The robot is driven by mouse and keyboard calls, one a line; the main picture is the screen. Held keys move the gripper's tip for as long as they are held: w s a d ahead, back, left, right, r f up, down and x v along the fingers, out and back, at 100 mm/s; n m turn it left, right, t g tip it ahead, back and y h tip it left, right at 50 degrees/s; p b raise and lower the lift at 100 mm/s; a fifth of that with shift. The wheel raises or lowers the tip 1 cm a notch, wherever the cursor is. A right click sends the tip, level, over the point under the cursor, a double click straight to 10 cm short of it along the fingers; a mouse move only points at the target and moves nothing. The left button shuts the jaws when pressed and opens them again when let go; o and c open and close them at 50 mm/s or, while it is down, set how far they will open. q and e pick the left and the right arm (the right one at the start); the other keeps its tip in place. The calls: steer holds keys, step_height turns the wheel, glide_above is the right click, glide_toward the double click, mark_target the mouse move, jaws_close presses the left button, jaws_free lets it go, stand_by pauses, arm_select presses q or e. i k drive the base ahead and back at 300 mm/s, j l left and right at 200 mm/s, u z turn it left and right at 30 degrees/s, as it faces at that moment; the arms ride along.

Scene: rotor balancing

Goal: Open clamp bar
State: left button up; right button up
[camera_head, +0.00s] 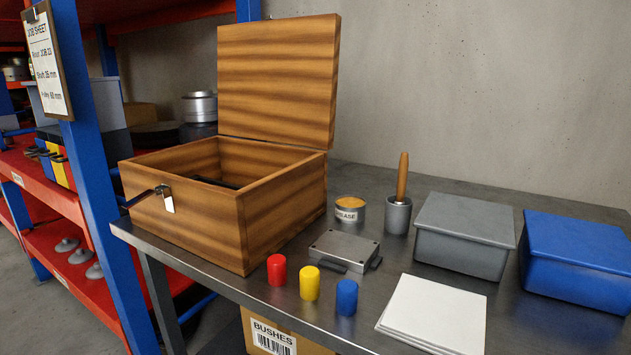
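I cannot pick out a clamp bar for certain. A wooden box (205,215) stands at the left end of the metal bench, with its hinged lid (278,82) raised upright. A metal clasp (167,198) is on the box front, and a dark rod-like part (141,198) sticks out to the left beside it. A dark object (214,183) shows partly inside the box; the front wall hides the rest. Neither of my grippers is in view.
On the bench (245,296) are a grey flat block (345,247), red (277,270), yellow (309,284) and blue (347,297) cylinders, a grease tin (350,212), a brush pot (398,217), grey (464,235) and blue (575,255) lidded boxes and white sheets (435,312). A shelf rack (92,170) stands left.

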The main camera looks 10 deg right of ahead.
mark_target(196, 177)
steer(key=i+j+z, duration=0.3)
steer(key=j, duration=0.2)
steer(key=j+z, duration=0.3)
steer(key=j, duration=0.2)
steer(key=j+z, duration=0.25)
steer(key=j, duration=0.3)
steer(key=i, duration=0.05)
